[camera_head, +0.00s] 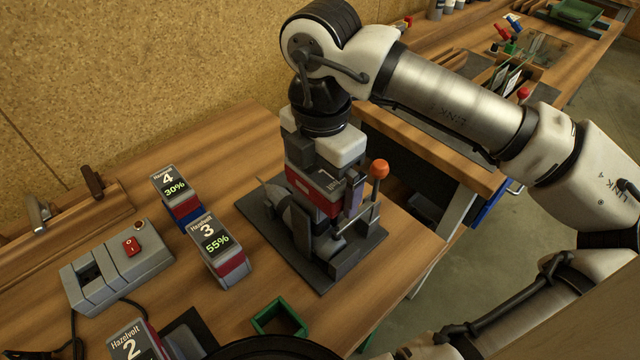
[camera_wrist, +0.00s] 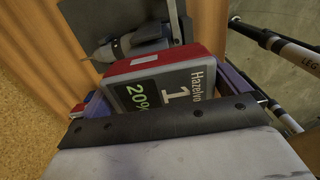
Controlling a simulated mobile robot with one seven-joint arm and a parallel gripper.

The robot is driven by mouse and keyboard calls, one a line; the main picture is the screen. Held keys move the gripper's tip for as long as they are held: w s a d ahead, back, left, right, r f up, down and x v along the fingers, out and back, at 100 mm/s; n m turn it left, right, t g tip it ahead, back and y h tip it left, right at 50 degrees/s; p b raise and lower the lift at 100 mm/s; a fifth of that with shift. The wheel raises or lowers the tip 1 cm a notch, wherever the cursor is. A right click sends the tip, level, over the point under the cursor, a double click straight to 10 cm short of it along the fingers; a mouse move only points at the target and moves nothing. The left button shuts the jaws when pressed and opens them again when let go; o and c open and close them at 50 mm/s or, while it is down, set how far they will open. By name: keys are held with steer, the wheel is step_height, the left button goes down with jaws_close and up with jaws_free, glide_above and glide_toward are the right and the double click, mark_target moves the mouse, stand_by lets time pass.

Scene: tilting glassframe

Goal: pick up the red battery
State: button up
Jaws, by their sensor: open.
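A battery labelled "1" and "20%" (camera_wrist: 165,92), with a red casing and grey label face, fills the middle of the wrist view. In the head view its red side (camera_head: 316,194) shows under my gripper, at the dark tool stand (camera_head: 345,262). My gripper (camera_head: 335,197) points down over it and is open. In the wrist view its purplish jaws show on both sides of the battery; whether they touch it I cannot tell. My wrist hides part of the battery in the head view.
Battery 3 (camera_head: 219,250), with a red band, and battery 4 (camera_head: 176,198) stand left of the stand. Battery 2 (camera_head: 135,342) is at the bottom. A grey charger (camera_head: 118,265) has a red switch. An orange-knobbed lever (camera_head: 378,169) rises beside my gripper. A green box (camera_head: 280,318) is near the edge.

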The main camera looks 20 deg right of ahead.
steer(key=c, duration=0.7)
steer(key=shift+r, duration=0.1)
step_height(320, 180, up, 10)
steer(key=shift+f+b, duration=0.1)
steer(key=shift+b, duration=0.9)
steer(key=o, duration=0.4)
steer(key=c, duration=0.5)
step_height(320, 180, up, 6)
steer(key=p, duration=0.4)
